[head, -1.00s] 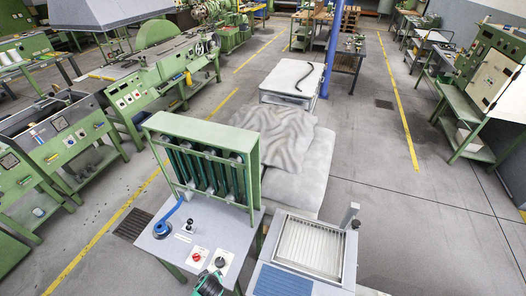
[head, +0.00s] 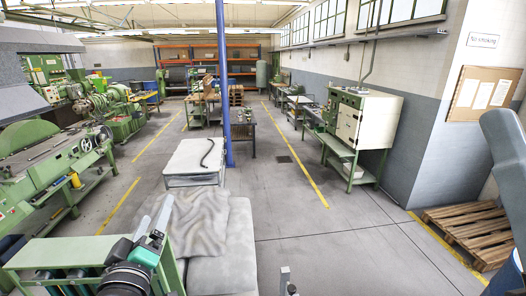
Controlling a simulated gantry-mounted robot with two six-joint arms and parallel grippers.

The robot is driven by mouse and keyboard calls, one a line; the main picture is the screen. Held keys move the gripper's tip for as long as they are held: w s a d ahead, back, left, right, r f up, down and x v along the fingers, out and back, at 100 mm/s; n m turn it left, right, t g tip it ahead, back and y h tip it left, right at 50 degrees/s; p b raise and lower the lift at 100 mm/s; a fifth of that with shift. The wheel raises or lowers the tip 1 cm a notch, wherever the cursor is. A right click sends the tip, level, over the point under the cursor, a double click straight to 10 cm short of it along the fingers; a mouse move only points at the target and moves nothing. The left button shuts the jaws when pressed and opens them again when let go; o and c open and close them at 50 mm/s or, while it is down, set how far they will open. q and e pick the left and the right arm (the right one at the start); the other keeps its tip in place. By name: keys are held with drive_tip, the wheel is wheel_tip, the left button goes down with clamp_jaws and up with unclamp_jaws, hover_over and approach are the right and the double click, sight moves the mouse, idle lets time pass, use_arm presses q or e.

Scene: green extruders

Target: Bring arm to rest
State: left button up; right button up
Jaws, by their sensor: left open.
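My left gripper (head: 152,238) is at the lower left of the head view, in front of the top of a green-framed machine (head: 75,252). It points up and away, open, with nothing seen between its fingers. Its dark round wrist is at the bottom edge, and the rest of the arm is out of the picture. A blue-grey link, seemingly of my right arm, shows at the right edge.
A grey sheet-covered block (head: 225,250) stands beyond the gripper, with a white table (head: 195,165) behind it. A blue post (head: 223,90) rises further back. Wooden pallets (head: 465,232) lie at the right wall. The floor at centre right is clear.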

use_arm(q)
drive_tip(key=s+d+r+m+t+h, duration=0.2)
drive_tip(key=s+r+m+t, duration=0.2)
drive_tip(key=s+r, duration=0.6)
drive_tip(key=s+d+r+m+t+h, duration=0.2)
drive_tip(key=s+r+m+t, duration=0.3)
drive_tip(key=s+r, duration=0.5)
wheel_tip(320, 180, up, 5)
drive_tip(key=shift+s+d+f+m+h, duration=0.15)
drive_tip(key=shift+s+d+m+h, duration=0.15)
drive_tip(key=shift+m, duration=0.6)
